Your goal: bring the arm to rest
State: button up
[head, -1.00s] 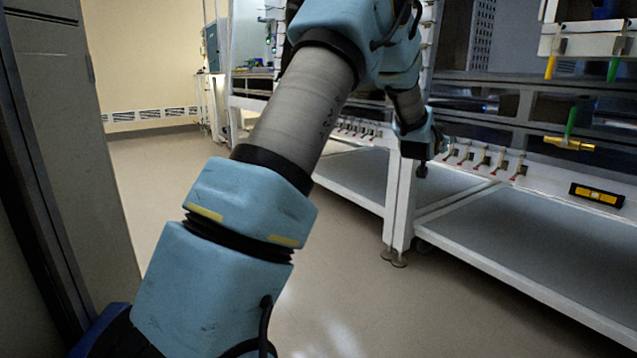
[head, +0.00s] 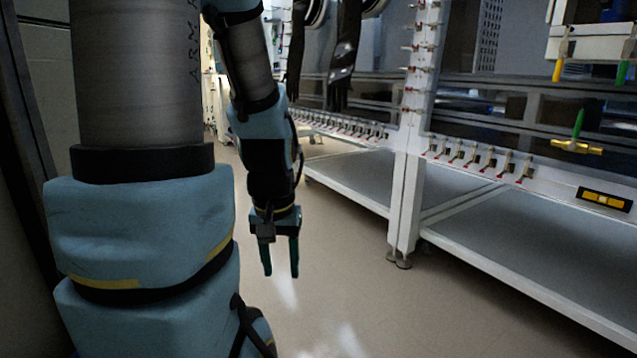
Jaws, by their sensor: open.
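My gripper (head: 281,262) hangs at the end of my arm in the middle-left of the head view. Its two dark green fingers point down and stand apart, with nothing between them. It is over the bare floor, left of the glovebox frame and apart from it. My arm's blue and grey links fill the left of the view and hide what lies behind them.
White glovebox frames with lower shelves (head: 530,245) stand along the right. Black gloves (head: 343,55) hang at the top middle. A yellow level (head: 605,199) and a T-handle with a green grip (head: 577,142) are at the right. The floor (head: 420,310) in front is clear.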

notch_tip(320, 180, up, 38)
jog(key=p, duration=3.6)
jog(key=shift+w, duration=0.3)
